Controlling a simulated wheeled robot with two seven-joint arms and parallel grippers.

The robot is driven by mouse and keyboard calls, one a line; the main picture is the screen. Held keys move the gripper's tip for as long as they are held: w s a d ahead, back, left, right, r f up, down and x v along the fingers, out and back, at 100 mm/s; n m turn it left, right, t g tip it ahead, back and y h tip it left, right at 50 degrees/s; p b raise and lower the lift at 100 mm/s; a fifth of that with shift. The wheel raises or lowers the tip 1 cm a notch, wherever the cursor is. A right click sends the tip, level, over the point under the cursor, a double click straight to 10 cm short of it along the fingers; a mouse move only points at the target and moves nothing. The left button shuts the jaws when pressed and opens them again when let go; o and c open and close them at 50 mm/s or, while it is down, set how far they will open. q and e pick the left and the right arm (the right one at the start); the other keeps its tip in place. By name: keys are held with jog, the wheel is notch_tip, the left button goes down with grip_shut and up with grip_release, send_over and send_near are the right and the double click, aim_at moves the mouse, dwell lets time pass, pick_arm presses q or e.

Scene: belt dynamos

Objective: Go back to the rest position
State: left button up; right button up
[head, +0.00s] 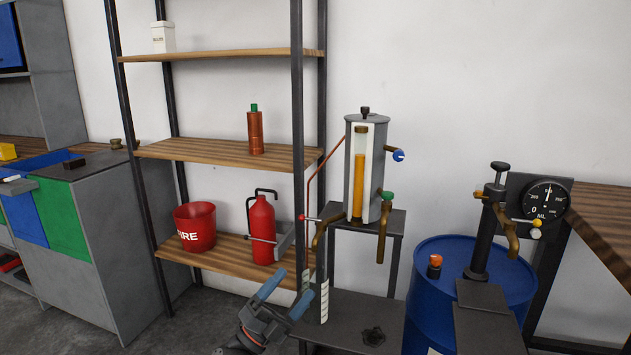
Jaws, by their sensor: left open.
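My left gripper (296,282) is at the bottom middle of the head view. Its two blue-grey fingers point up and to the right. It is open, and I see nothing held between the fingers. A narrow upright vessel with pale markings (323,302) stands just right of the fingertips; I cannot tell whether they touch it. My right gripper is not in view.
A grey oil dispenser (375,205) with brass spouts stands behind. A blue drum (430,300) with a gauge pump (545,200) is at right. The shelf rack (220,258) holds a red bucket (195,226) and red extinguisher (262,230). Grey cabinets (110,240) stand at left.

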pick_arm(q)
jog(key=s+a+n+t+y, duration=0.1)
jog(key=s+n+t+y, duration=0.75)
jog(key=n, duration=1.05)
jog(key=s+a+f+n+g+y+p, duration=0.2)
jog(key=s+f+n+g+y+p, duration=0.55)
jog(key=s+f+g+p, duration=0.45)
jog(key=s+a+g+y+p, duration=0.1)
jog(key=s+a+g+p, duration=0.1)
jog(key=s+g+p, duration=0.3)
jog(key=s+a+g+y+p, duration=0.1)
jog(key=s+a+g+p, duration=0.2)
jog(key=s+p, duration=0.3)
jog(key=s+m+g, duration=0.1)
jog(key=s, duration=0.3)
jog(key=shift+a+f+g+y+p, duration=0.25)
jog(key=shift+a+g+y+p, duration=0.05)
jog(key=shift+a+g, duration=0.05)
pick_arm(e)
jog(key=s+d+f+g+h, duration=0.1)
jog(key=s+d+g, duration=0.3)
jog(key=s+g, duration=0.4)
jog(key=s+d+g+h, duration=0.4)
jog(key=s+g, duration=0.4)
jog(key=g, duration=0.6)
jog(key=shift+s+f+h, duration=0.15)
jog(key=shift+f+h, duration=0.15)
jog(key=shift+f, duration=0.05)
